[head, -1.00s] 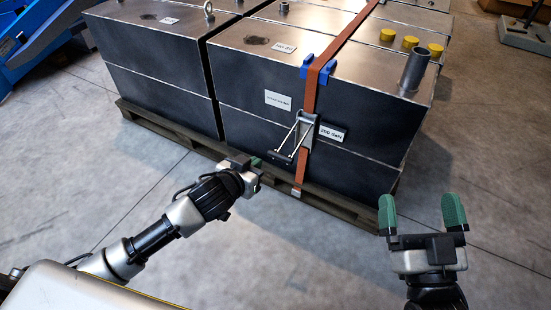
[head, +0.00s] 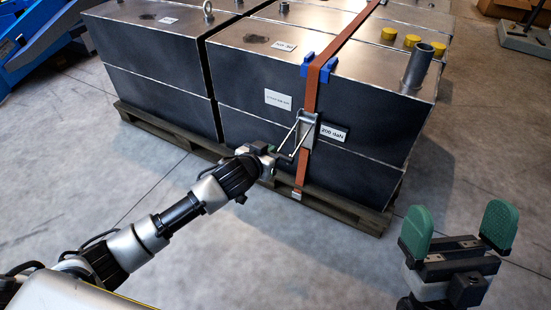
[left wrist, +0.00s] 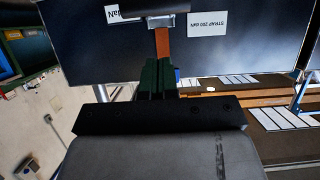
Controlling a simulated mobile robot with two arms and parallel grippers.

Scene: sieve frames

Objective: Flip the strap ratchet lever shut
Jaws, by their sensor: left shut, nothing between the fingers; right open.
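The strap ratchet (head: 307,123) sits on an orange strap (head: 311,98) on the front face of a dark metal block. Its lever (head: 288,139), two thin rods, sticks out down and to the left; its dark end bar is mostly hidden by my left gripper. My left gripper (head: 272,150) is shut and empty at the lever's outer end; I cannot tell whether they touch. In the left wrist view, its green fingers (left wrist: 157,76) are together in front of the strap (left wrist: 162,42). My right gripper (head: 458,226) is open and empty, to the right of the pallet.
The dark metal blocks (head: 160,60) stand on a wooden pallet (head: 340,207). Blue corner guards (head: 304,68) sit under the strap at the top edge. A pipe stub (head: 416,68) and yellow caps (head: 412,41) rise from the top. The floor in front is clear.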

